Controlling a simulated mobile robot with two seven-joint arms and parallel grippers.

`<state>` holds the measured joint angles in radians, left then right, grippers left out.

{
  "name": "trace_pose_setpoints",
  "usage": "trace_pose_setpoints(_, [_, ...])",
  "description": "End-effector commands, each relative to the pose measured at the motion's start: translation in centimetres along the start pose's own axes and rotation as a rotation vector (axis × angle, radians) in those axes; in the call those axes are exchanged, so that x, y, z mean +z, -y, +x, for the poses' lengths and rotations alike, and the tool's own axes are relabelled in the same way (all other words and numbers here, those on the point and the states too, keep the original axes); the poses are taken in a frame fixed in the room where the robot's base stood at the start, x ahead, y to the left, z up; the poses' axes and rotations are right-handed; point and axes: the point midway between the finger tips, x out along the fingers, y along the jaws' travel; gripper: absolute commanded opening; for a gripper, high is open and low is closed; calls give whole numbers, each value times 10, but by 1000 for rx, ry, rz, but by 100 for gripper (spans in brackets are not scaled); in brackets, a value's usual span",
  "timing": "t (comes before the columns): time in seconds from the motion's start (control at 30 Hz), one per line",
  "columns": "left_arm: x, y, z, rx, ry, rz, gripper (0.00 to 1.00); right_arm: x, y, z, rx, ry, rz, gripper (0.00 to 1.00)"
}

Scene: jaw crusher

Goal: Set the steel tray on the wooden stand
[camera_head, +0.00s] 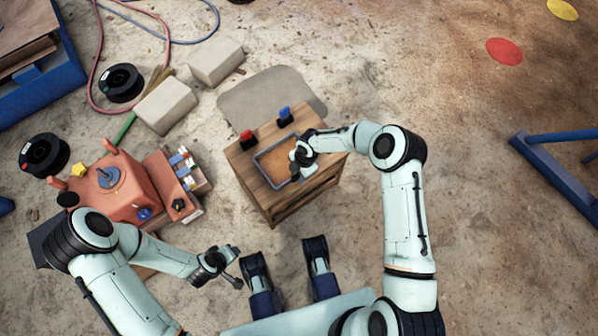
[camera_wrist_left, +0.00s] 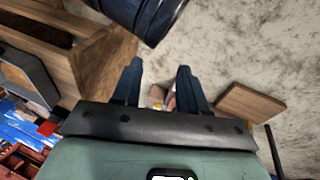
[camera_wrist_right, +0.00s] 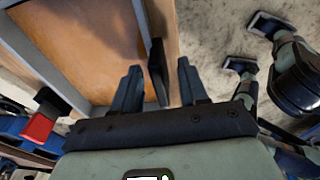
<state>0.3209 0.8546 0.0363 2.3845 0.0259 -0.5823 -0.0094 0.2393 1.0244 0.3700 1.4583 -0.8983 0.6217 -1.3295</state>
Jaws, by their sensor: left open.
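The steel tray (camera_head: 265,173) is a shallow grey-rimmed rectangle with a brown inside. It lies on top of the wooden stand (camera_head: 310,207) and looks flat. My right gripper (camera_head: 296,168) is at the tray's right side and covers part of it. In the right wrist view its fingers (camera_wrist_right: 158,78) are spread on either side of an upright dark tab (camera_wrist_right: 158,70) beside the tray rim (camera_wrist_right: 60,78), with gaps showing. My left gripper (camera_head: 236,266) is open and empty, low and left of the stand, in front of the orange machine.
A red clamp-like block (camera_head: 246,138) and a blue one (camera_head: 285,114) stand along the stand's back edge. The orange machine (camera_head: 118,188) is at left. Pale blocks (camera_head: 165,105), black spools (camera_head: 121,82) and hoses lie behind it. The floor right of my right arm is mostly clear.

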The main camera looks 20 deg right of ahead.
Motion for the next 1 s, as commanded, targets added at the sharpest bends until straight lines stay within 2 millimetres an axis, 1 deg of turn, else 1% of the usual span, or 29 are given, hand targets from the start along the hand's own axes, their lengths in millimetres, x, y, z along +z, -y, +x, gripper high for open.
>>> trace_pose_setpoints(0.27, [0,0,-1,0,1,0,43,0,0,-1,0,0,0,43])
trace_pose_setpoints(0.37, [4,-2,-5,1,12,1,43,-1,0,-4,0,0,0,43])
trace_pose_setpoints(0.47, [8,-3,-9,2,25,2,43,0,-1,-19,2,2,0,43])
trace_pose_setpoints(0.7, [27,-8,-24,6,81,7,43,0,-1,-73,2,3,0,43])
trace_pose_setpoints(0.8, [33,-9,-29,7,101,8,43,0,-1,-92,2,3,0,43])
trace_pose_setpoints(0.9, [38,-10,-33,8,118,10,43,0,-1,-107,0,2,0,43])
trace_pose_setpoints(1.0, [42,-11,-35,8,129,10,43,0,0,-117,-1,2,0,43])
